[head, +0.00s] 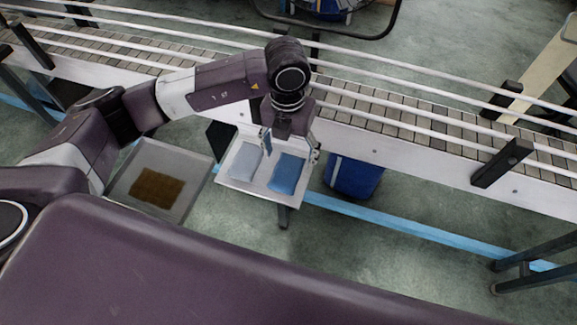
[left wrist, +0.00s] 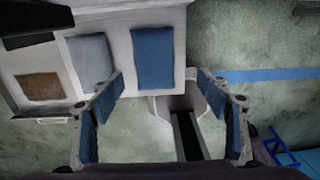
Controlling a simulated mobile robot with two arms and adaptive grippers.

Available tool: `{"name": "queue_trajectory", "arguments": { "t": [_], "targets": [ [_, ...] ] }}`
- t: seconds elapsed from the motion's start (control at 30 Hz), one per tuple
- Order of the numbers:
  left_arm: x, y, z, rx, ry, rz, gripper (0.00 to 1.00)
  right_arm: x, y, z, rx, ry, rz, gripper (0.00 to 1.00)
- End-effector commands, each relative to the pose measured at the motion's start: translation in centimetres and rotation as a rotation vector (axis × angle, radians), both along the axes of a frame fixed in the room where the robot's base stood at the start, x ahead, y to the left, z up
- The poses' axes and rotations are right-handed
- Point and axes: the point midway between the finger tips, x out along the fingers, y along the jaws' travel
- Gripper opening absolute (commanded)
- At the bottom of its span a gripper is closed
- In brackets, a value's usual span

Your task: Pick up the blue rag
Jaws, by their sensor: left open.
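The blue rag (head: 286,174) lies flat and folded on a small white tray (head: 262,196), to the right of a pale grey-blue rag (head: 246,161). My left gripper (head: 290,152) is open and empty above the tray, pointing down near the far end of the blue rag. In the left wrist view the blue rag (left wrist: 153,58) shows just beyond and between the open fingers (left wrist: 162,112), apart from them. The pale rag (left wrist: 90,62) is left of it there. My right gripper is in neither view.
A grey tray (head: 190,194) with a brown rag (head: 157,187) stands left of the white tray. A conveyor with white rails (head: 420,117) runs behind. A blue bin (head: 354,177) sits on the floor to the right. Green floor in front is clear.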

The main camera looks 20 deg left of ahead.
Motion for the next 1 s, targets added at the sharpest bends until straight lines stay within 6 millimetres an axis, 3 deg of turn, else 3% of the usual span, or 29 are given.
{"name": "queue_trajectory", "arguments": {
  "t": [0.1,0.37,0.6,0.87,1.0],
  "targets": [
    [0.2,0.8,-0.8,0.029,-0.002,0.011,0.70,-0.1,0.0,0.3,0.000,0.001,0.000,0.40],
    [0.2,0.8,-3.6,0.028,0.000,0.009,0.70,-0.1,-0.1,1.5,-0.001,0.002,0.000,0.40],
    [0.2,0.9,-7.1,0.026,-0.001,0.008,0.70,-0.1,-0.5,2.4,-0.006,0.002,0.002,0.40],
    [0.3,0.8,-7.7,0.024,-0.003,0.007,0.70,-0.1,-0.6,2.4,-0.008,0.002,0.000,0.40],
    [0.3,0.8,-7.7,0.024,-0.003,0.007,0.57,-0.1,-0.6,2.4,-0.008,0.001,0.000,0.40]
  ]
}}
